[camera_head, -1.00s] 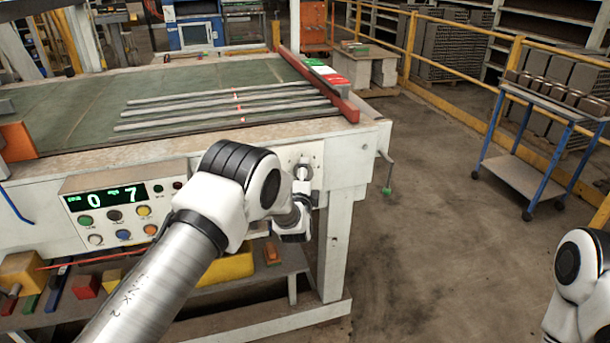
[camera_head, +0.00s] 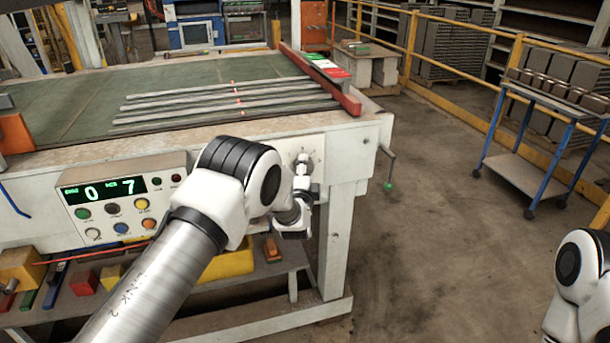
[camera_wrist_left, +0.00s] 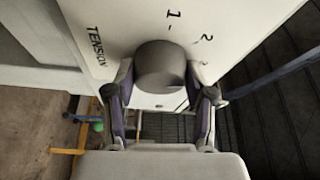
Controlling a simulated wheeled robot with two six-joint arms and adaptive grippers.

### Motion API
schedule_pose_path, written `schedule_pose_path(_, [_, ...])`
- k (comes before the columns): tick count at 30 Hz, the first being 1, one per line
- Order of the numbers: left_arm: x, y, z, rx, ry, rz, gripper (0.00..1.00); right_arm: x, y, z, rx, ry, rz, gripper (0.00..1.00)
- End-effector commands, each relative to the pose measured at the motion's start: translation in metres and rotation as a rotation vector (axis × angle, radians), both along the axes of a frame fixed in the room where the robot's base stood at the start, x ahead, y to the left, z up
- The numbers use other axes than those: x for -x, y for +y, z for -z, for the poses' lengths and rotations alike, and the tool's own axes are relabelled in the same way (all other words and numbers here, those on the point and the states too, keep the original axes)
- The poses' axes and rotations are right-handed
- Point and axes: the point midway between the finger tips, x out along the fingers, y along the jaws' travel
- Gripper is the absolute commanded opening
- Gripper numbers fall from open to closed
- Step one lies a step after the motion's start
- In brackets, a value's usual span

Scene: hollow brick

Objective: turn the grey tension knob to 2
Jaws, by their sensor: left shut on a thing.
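The grey tension knob (camera_wrist_left: 160,64) sits on a white panel in the left wrist view, with the word TENSION and the marks 1 and 2 beside it. No pointer shows on its visible face, so I cannot tell its setting. My left gripper (camera_wrist_left: 159,78) is shut on the knob, one finger on each side. In the head view the knob (camera_head: 303,161) is on the front of the machine near its right corner, and my left wrist hides part of the area below it. My right gripper is out of view; only part of that arm shows.
The control box (camera_head: 120,200) with a green display and several buttons is left of my left arm. A crank with a green handle (camera_head: 388,186) hangs right of the knob. A blue-legged trolley (camera_head: 530,165) stands right. The floor between is clear.

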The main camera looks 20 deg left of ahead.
Motion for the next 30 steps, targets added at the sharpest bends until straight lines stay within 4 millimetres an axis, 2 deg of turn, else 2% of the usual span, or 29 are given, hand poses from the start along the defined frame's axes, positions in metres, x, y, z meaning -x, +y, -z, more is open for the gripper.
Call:
schedule_pose_path(1, [0.000,0.001,0.006,0.028,-0.020,-0.001,0.19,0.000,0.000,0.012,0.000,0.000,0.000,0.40])
schedule_pose_path(15, [0.000,0.000,0.008,0.348,-0.237,-0.001,0.19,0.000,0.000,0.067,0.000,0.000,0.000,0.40])
schedule_pose_path(22, [0.000,0.000,0.007,0.460,-0.311,-0.001,0.19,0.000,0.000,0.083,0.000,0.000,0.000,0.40])
schedule_pose_path(30, [-0.001,0.000,0.005,0.521,-0.349,-0.003,0.19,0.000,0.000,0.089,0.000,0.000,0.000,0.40])
